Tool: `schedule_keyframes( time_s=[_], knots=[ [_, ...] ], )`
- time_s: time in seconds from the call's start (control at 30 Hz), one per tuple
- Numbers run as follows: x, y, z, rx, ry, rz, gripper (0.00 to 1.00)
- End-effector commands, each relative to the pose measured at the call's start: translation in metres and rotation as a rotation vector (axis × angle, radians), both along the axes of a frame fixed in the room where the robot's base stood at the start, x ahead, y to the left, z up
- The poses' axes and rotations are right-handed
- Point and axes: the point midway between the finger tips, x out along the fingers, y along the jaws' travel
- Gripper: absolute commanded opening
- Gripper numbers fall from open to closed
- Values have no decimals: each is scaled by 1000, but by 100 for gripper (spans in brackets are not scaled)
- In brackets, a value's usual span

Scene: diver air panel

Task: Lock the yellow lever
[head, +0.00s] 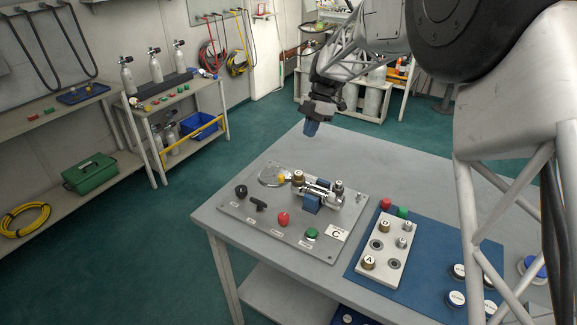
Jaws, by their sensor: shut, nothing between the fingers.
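A small yellow part (281,178), which looks like the yellow lever, shows at the back of the grey panel (240,208) on the table. It sits between a round clear-faced disc (268,176) and a brass-topped fitting (298,177). It is too small to tell whether it is locked. A metal valve body (320,190) with a blue block (312,203) lies just right of it. My gripper (311,128) is shut and empty, with its blue fingertips pointing down. It appears above and behind the panel, apart from the yellow part.
The panel also carries a black knob (241,190), a black T-handle (258,205), a red button (283,218), a green button (312,234) and a label C (337,234). To the right, a grey block (393,262) with caps stands on a blue mat (425,283). The table's back is clear.

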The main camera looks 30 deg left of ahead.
Motion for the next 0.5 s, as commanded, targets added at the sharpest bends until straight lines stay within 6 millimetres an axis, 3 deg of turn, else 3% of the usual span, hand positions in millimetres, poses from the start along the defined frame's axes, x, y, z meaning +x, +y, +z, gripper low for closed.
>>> schedule_keyframes(
  time_s=[0.17,0.5],
  knots=[
    [0,13,-7,13,6,46,0],
    [0,14,-7,15,7,52,0]
  ],
)
